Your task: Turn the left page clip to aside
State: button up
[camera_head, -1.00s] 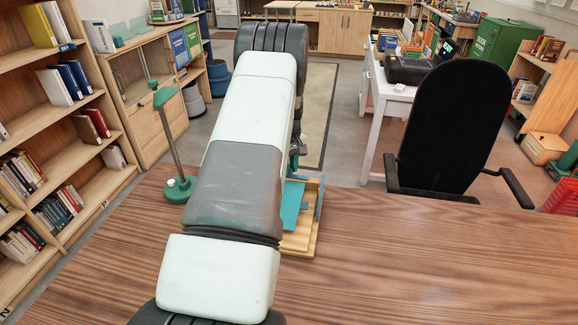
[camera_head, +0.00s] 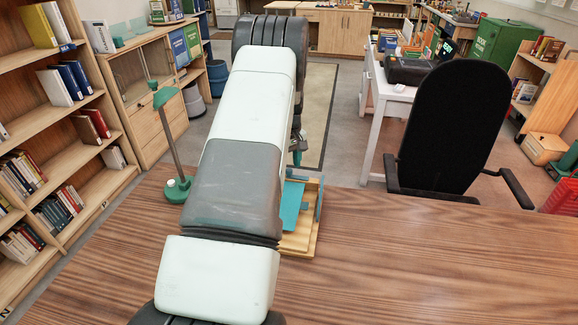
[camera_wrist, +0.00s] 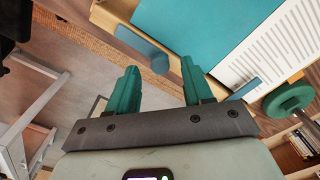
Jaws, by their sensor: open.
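In the wrist view my gripper (camera_wrist: 160,67) shows two green fingers, spread apart with nothing held between them. A blue page clip (camera_wrist: 147,48) lies just beyond the fingertips at the edge of an open book; whether the fingers touch it is unclear. The book has a plain teal page (camera_wrist: 190,25) and a white printed page (camera_wrist: 270,45). A second blue clip (camera_wrist: 246,89) is by the printed page.
A green lamp (camera_head: 178,188) stands on the wooden table (camera_head: 420,265), left of my arm. A black chair (camera_head: 450,125) is beyond the table at the right. Bookshelves (camera_head: 75,150) line the left. The table's right side is clear.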

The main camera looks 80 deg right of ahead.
notch_tip(320, 180, up, 9)
jog(key=shift+r, duration=0.15)
dwell(0.6)
